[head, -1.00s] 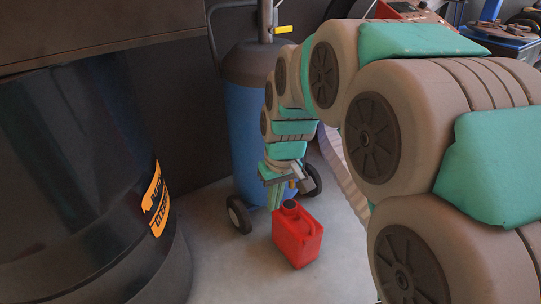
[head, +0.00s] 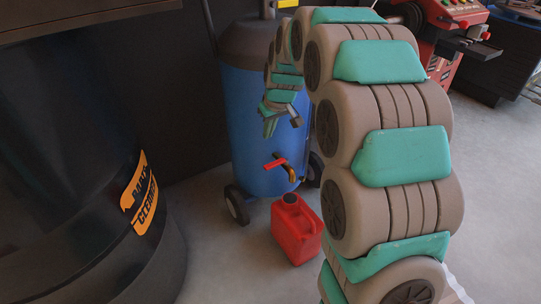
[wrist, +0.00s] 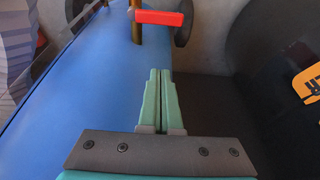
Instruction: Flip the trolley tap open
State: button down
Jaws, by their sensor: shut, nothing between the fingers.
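The tap is on the lower front of a blue trolley tank (head: 243,105). Its red lever (head: 275,163) lies crosswise over a brass spout (head: 290,174). In the wrist view the lever (wrist: 160,17) is at the top, beyond my fingertips, against the brass pipe (wrist: 136,30). My gripper (head: 269,134) is above the tap in the head view, apart from the lever, in front of the tank. Its green fingers (wrist: 160,75) are together with nothing between them.
A red jerrycan (head: 296,229) with a black neck stands on the floor below the tap. A large dark drum (head: 75,200) with an orange label stands at the left. The tank has black wheels (head: 237,207). Red machinery (head: 455,25) stands at the back right.

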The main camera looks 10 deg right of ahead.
aim_at(277, 165)
notch_tip(277, 165, down, 9)
jog(key=b, duration=0.1)
jog(key=shift+s+f, duration=0.15)
jog(key=shift+s, duration=0.2)
dwell(0.7)
